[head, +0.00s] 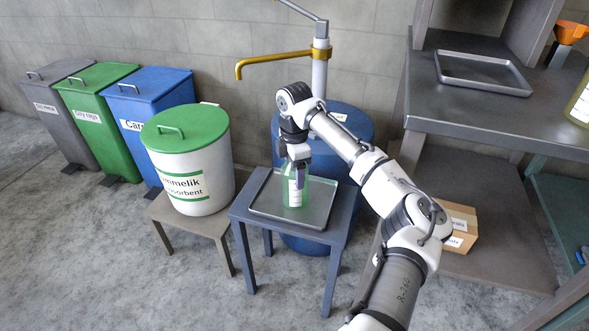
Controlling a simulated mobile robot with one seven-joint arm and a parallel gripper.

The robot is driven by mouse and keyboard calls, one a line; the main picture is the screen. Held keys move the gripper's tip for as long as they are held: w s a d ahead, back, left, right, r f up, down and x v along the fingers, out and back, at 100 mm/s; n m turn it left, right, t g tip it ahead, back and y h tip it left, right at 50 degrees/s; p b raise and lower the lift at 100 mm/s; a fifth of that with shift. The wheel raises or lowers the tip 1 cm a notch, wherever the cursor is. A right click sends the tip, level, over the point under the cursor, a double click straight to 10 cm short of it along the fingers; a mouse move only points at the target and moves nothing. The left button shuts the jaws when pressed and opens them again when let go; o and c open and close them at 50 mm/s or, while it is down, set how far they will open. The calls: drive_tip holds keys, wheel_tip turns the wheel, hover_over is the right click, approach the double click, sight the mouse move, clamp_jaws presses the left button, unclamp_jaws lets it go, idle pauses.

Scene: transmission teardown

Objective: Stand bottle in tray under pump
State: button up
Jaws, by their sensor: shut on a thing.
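A translucent green bottle (293,196) with a white label stands upright, at or just above the middle of a grey metal tray (262,206). I cannot tell whether its base touches the tray. The tray lies on a small blue-grey table (240,215). My gripper (298,178) is above the tray, pointing down and shut on the bottle's upper part, which it partly hides. The pump (320,60) has a yellow spout (262,60) reaching left, higher than the bottle. The pump rises from a blue drum (345,125) behind the table.
A white bin with a green lid (187,135) stands on a stool left of the table. Grey, green and blue bins (150,95) line the wall. A workbench (480,100) with an empty tray (484,72) is at right, with a cardboard box (460,228) on its lower shelf.

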drive_tip(key=o, duration=1)
drive_tip(key=shift+c, duration=0.2)
wheel_tip(320, 180, up, 12)
drive_tip(key=p, duration=0.1)
drive_tip(key=shift+p, duration=0.35)
